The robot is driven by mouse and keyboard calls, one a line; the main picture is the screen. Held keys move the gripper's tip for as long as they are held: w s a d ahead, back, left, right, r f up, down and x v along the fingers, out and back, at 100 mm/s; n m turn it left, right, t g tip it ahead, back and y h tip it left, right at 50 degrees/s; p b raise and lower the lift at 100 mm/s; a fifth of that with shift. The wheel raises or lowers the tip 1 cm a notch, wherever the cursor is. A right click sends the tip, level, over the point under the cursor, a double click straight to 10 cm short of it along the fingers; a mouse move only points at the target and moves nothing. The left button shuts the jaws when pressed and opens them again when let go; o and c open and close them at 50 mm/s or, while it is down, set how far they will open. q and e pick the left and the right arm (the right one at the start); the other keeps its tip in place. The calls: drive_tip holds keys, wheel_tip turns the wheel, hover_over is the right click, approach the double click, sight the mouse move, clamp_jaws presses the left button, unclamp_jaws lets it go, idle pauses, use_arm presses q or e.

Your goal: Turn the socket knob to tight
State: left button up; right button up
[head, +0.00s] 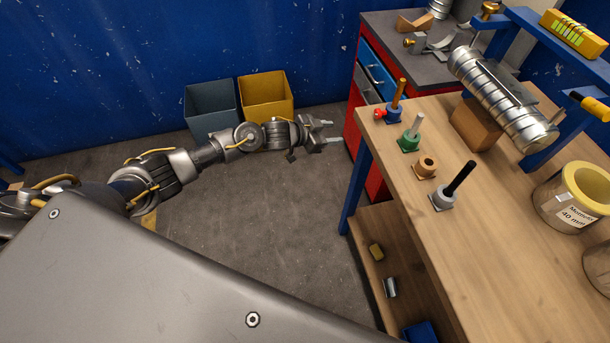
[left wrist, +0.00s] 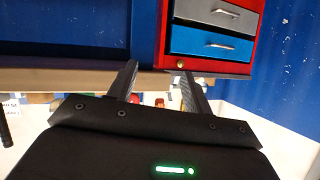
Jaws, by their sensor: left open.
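A blue socket (head: 393,114) stands at the left edge of the workbench with an orange-brown rod upright in it. A small red knob (head: 380,114) sticks out of its left side. My left gripper (head: 331,132) is open and empty, in the air left of the bench edge and apart from the knob. In the left wrist view the two fingers (left wrist: 158,68) are spread, with small blurred red things (left wrist: 160,102) low between them. I cannot read how far the knob is turned. My right gripper is out of view.
The wooden workbench (head: 500,235) also holds a green socket (head: 409,142), a wooden socket (head: 425,168), a grey socket (head: 442,201) with a black rod, and a metal spiral duct (head: 500,98). A red drawer cabinet (head: 365,97) stands behind. The floor below the arm is free.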

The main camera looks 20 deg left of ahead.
use_arm(q)
drive_tip(key=s+a+f+n+y, duration=0.1)
drive_tip(key=s+a+f, duration=0.1)
drive_tip(key=f, duration=0.6)
drive_tip(key=s+a+f+n+y, duration=0.2)
drive_tip(key=s+a+f, duration=0.1)
drive_tip(key=f, duration=0.6)
drive_tip(key=shift+s+f+g+p, duration=0.2)
drive_tip(key=shift+s+g+p, duration=0.15)
drive_tip(key=shift+s, duration=0.5)
drive_tip(key=shift+a, duration=0.1)
